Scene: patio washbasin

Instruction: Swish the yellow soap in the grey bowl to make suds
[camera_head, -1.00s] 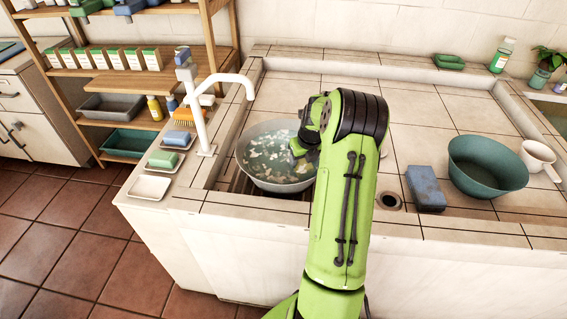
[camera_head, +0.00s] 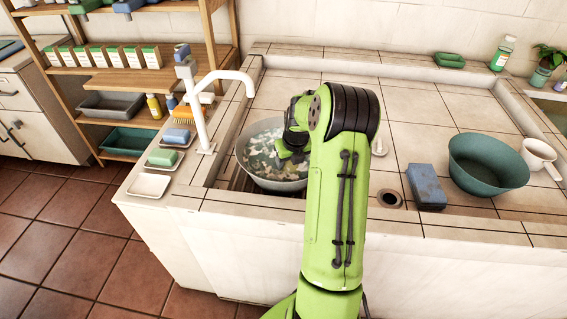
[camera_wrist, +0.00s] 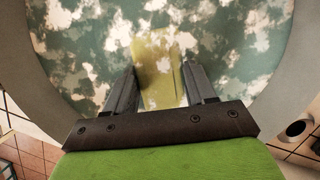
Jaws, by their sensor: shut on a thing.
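The grey bowl (camera_head: 249,172) stands in the basin under the white tap, full of water with patches of white suds on it. My gripper (camera_wrist: 157,88) reaches down into the bowl and is shut on the yellow soap (camera_wrist: 155,62). In the wrist view the soap sits between the two fingers, its far part under the water and blurred by suds. In the head view my gripper (camera_head: 288,150) is at the right part of the bowl, and my arm hides the bowl's right edge and the soap.
The white tap (camera_head: 205,110) rises at the bowl's left. Soap dishes (camera_head: 150,186) line the left ledge. A drain hole (camera_head: 389,199) lies right of my arm.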

